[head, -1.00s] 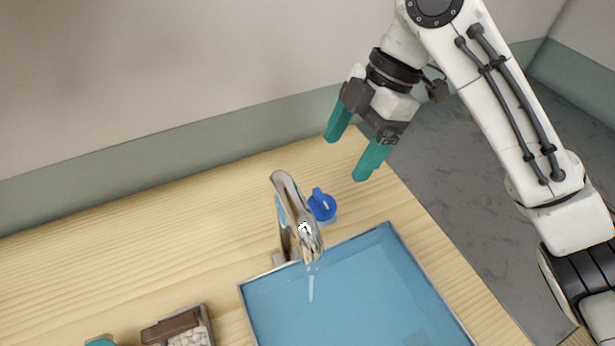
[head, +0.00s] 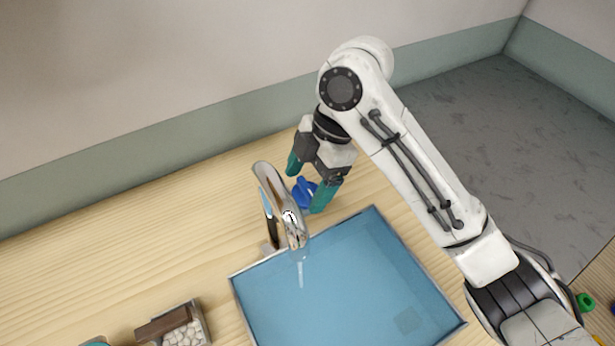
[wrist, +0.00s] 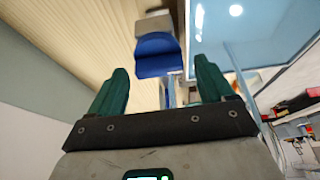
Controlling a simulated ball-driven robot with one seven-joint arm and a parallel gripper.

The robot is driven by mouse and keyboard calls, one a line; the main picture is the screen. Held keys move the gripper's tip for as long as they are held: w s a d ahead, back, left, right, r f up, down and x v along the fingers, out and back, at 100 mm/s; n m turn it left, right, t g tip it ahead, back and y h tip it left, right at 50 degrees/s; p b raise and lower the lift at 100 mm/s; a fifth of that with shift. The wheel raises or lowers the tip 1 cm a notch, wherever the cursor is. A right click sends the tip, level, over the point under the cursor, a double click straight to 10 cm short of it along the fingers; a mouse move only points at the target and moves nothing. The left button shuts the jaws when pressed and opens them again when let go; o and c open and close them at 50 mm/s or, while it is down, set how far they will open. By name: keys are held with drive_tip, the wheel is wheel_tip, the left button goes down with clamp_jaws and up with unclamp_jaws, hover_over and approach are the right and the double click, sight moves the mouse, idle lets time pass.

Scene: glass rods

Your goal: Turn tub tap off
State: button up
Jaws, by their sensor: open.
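The blue tap knob (head: 304,192) stands on the wooden counter just behind the chrome spout (head: 283,208). A thin stream of water (head: 300,272) runs from the spout into the blue tub (head: 372,268). My gripper (head: 306,187) is open, with one green finger on either side of the knob in the head view. In the wrist view the knob (wrist: 158,55) lies ahead of my open gripper (wrist: 160,84), between the lines of the two fingers. I cannot tell whether either finger touches it.
A small box of white pebbles with a brown bar (head: 178,328) sits on the counter (head: 110,240) at the lower left. The counter left of the spout is clear. A green object (head: 585,302) shows at the lower right.

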drive_tip(key=c, duration=1)
drive_tip(key=shift+c, duration=0.2)
